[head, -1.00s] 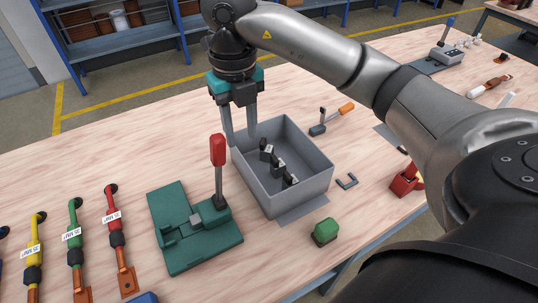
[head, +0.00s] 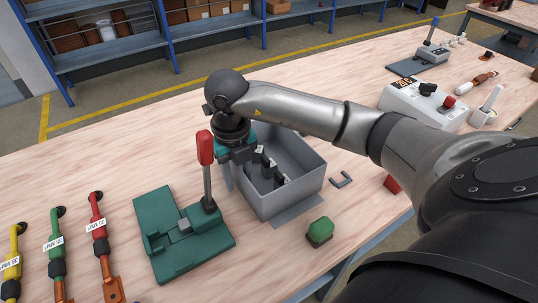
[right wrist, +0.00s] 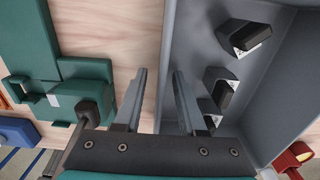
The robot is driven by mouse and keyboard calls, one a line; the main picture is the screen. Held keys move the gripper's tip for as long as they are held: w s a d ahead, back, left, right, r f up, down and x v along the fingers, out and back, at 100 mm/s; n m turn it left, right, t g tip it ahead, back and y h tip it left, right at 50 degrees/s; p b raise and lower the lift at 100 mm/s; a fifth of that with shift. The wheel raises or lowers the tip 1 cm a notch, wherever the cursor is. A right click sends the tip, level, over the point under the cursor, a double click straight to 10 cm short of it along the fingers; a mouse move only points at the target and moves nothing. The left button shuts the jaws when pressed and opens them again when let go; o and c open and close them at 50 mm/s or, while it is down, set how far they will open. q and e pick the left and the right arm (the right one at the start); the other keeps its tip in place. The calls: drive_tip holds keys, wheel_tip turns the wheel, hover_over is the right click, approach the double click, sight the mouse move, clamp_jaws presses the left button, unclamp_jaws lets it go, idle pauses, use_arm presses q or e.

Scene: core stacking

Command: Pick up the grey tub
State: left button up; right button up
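The grey tub (head: 297,187) stands on the wooden bench in the head view, with several small dark blocks with pale labels inside. My right gripper (head: 233,172) is low at the tub's left wall, its fingers partly hidden by the wrist. In the right wrist view, my right gripper (right wrist: 160,72) is open, one finger over the bench outside the tub (right wrist: 230,70) and the other inside. The wall lies between the fingers, with a gap to the left finger. My left gripper is not in view.
A green fixture with a red-handled lever (head: 180,238) stands close left of the tub. A green block (head: 320,231) and a small dark bracket (head: 341,179) lie to the right. Cables (head: 100,240) lie at the far left. A grey control box (head: 425,102) stands farther back.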

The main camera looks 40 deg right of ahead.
drive_tip(key=shift+f, duration=0.45)
clamp_jaws()
drive_tip(key=shift+w+r, duration=0.1)
drive_tip(key=shift+r, duration=0.05)
idle(0.9)
